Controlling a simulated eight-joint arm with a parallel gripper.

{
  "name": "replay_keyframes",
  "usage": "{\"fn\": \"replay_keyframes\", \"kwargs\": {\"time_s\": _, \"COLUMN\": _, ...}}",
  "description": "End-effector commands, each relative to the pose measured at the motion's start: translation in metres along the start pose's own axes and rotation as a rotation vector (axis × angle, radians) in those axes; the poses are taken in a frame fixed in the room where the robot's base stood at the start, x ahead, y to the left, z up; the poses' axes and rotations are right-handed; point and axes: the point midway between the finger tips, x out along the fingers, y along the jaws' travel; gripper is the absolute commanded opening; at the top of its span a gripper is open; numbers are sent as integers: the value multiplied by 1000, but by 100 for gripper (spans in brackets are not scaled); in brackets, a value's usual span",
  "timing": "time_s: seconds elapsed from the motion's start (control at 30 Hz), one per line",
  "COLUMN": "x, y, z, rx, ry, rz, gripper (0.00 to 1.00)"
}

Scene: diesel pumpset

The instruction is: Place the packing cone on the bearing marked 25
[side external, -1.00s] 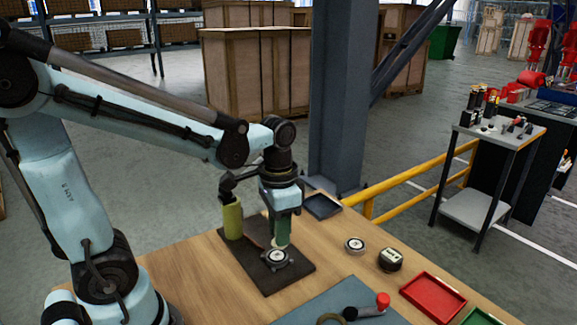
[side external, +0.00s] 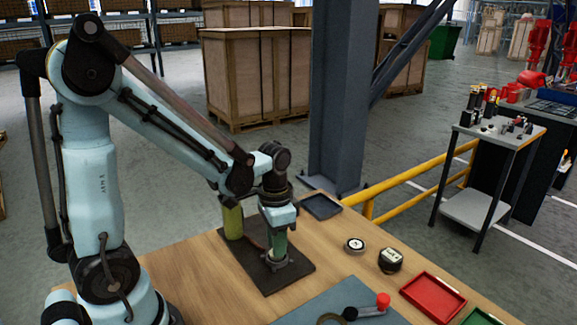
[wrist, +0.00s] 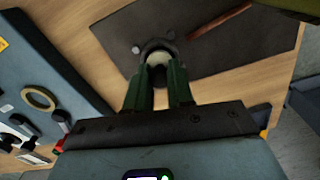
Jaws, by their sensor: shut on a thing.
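My gripper (side external: 277,250) points down over the dark plate (side external: 300,268) on the wooden table. Its green fingers (wrist: 158,88) are shut on a pale rounded piece (wrist: 158,59), which I take to be the packing cone. A dark round bearing-like part (side external: 275,264) on the plate is right under the fingertips. In the wrist view its dark ring (wrist: 152,46) shows around the far side of the pale piece. I cannot tell whether they touch. A second round part (side external: 355,245) and a dark round part with a pale top (side external: 390,260) stand to the right. No number is readable.
A yellow-green cylinder (side external: 233,221) stands close behind my gripper on the plate. A small dark tray (side external: 322,206) lies at the table's back edge. A red tray (side external: 432,297) and a blue-grey mat (side external: 310,308) with a red-knobbed tool (side external: 366,309) are in front.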

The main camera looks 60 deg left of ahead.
Motion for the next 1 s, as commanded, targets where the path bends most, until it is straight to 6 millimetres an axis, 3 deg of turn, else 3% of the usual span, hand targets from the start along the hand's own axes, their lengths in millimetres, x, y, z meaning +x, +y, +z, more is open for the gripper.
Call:
{"fn": "replay_keyframes", "kwargs": {"time_s": 0.2, "x": 4, "y": 0, "z": 0, "rx": 0, "ry": 0, "rz": 0, "gripper": 0}}
{"fn": "replay_keyframes", "kwargs": {"time_s": 0.23, "x": 3, "y": 0, "z": 0, "rx": 0, "ry": 0, "rz": 0, "gripper": 27}}
{"fn": "replay_keyframes", "kwargs": {"time_s": 0.37, "x": 3, "y": 0, "z": 0, "rx": 0, "ry": 0, "rz": 0, "gripper": 47}}
{"fn": "replay_keyframes", "kwargs": {"time_s": 0.77, "x": -1, "y": 0, "z": 0, "rx": 0, "ry": 0, "rz": 0, "gripper": 48}}
{"fn": "replay_keyframes", "kwargs": {"time_s": 1.0, "x": -26, "y": 0, "z": 0, "rx": 0, "ry": 0, "rz": 0, "gripper": 48}}
